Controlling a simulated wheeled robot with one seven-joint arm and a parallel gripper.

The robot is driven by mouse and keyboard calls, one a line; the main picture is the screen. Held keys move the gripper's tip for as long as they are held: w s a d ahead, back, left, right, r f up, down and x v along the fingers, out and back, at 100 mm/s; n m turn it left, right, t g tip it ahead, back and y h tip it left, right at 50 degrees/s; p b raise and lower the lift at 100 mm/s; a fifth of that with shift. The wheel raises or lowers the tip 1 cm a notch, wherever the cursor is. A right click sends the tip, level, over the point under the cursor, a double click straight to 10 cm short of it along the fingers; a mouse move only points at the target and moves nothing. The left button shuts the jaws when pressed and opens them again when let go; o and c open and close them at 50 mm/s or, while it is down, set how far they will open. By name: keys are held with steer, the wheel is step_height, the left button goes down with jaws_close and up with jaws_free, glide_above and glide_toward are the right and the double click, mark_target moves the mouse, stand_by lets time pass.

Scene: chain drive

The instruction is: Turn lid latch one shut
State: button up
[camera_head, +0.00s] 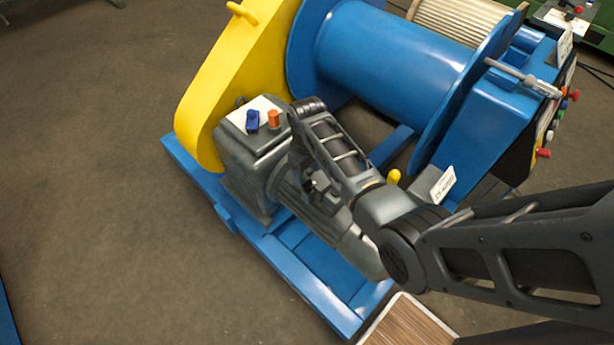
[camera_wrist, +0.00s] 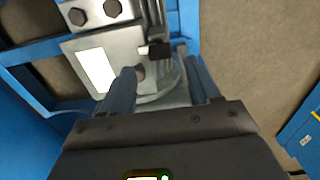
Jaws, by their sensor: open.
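In the wrist view, the two fingers of my gripper (camera_wrist: 158,62) stand apart on either side of a small dark block (camera_wrist: 154,50) on a grey metal housing (camera_wrist: 118,45). The block looks like a latch handle, but I cannot tell for certain that it is lid latch one. I see no clear contact between the fingers and the block. In the head view, my arm reaches over the grey motor and gearbox unit (camera_head: 246,160).
The unit stands on a blue base frame (camera_head: 300,285). A yellow guard (camera_head: 222,85) and a blue drum (camera_head: 395,55) rise behind it. Blue and orange knobs (camera_head: 273,118) sit on the unit's top. A yellow knob (camera_head: 394,176) is close to my arm. Bare floor (camera_head: 90,150) lies left.

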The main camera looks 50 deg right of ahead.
steer(key=shift+r, duration=1.25)
steer(key=shift+s+a+f, duration=0.15)
steer(key=shift+s+f, duration=0.1)
steer(key=shift+f, duration=0.05)
steer(key=s+a+f+t+h, duration=0.1)
steer(key=s+a+f+t, duration=0.15)
steer(key=s, duration=0.45)
steer(key=s+a+f+t+h, duration=0.1)
steer(key=s+a+f+t, duration=0.2)
steer(key=s, duration=0.5)
steer(key=s+a+r+t, duration=0.2)
steer(key=s+a+r, duration=0.2)
steer(key=s+r, duration=0.15)
steer(key=s+a+r+t, duration=0.2)
steer(key=s+r, duration=0.3)
steer(key=r, duration=0.4)
steer(key=s+a+r+t+y, duration=0.1)
steer(key=s+a+r+t, duration=0.1)
steer(key=s+r, duration=0.3)
steer(key=s+a+r+t+y, duration=0.1)
steer(key=s+r, duration=0.4)
steer(key=r, duration=0.9)
steer(key=shift+s+a+t, duration=0.2)
steer(key=shift+a+t, duration=0.25)
steer(key=shift+t, duration=0.7)
